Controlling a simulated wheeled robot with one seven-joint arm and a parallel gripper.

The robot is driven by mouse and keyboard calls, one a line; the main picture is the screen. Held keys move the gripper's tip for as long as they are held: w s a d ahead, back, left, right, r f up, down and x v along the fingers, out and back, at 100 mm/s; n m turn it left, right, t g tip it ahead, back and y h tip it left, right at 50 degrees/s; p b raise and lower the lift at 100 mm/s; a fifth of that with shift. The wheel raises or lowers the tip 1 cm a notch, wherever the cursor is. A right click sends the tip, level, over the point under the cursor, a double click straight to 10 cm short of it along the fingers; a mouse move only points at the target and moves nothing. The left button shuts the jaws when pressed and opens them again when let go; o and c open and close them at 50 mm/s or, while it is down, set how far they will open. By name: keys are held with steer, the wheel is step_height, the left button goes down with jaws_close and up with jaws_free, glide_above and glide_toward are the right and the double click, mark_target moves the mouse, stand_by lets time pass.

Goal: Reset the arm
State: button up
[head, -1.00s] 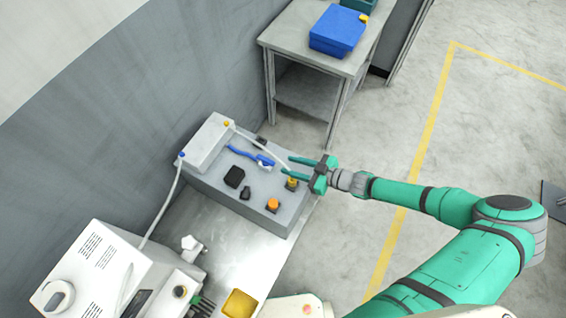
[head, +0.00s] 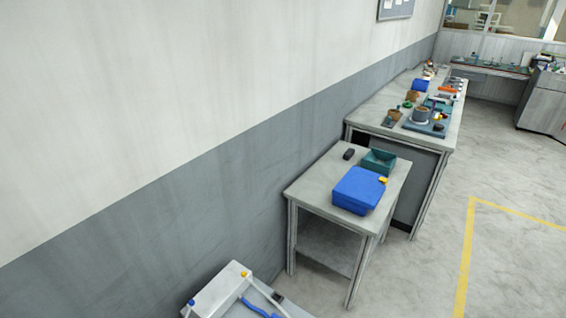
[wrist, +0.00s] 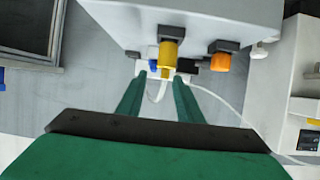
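In the wrist view my gripper (wrist: 159,78) has its two green fingers apart, with no object clearly held between them. The fingers point toward the grey box (wrist: 210,14) and a yellow knob (wrist: 172,54) that shows beyond the tips. I cannot tell how close the tips are to the knob. My arm and gripper are out of the head view.
An orange knob (wrist: 220,62) sits right of the yellow one, and a white cable (wrist: 215,98) runs below. In the head view, a small table (head: 320,190) holds a blue case (head: 358,191) and a green bin (head: 379,162). Open floor (head: 500,255) lies right.

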steer(key=s+a+f+m+t+h, duration=0.1)
steer(key=s+m+t+h, duration=0.2)
steer(key=s, duration=2.3)
steer(key=s+a+r+m+h, duration=0.1)
steer(key=s+a+r+m, duration=0.15)
steer(key=a, duration=0.25)
steer(key=w+a+r+m+t+h, duration=0.1)
steer(key=a+r+m+t+h, duration=0.1)
steer(key=r, duration=0.5)
steer(key=w+a+r+m+t+h, duration=0.1)
steer(key=a+r+m+t+h, duration=0.1)
steer(key=r, duration=0.4)
steer(key=a+m+h, duration=0.1)
steer(key=a+h, duration=0.1)
steer(key=shift+r+h, duration=0.3)
steer(key=shift+r, duration=0.1)
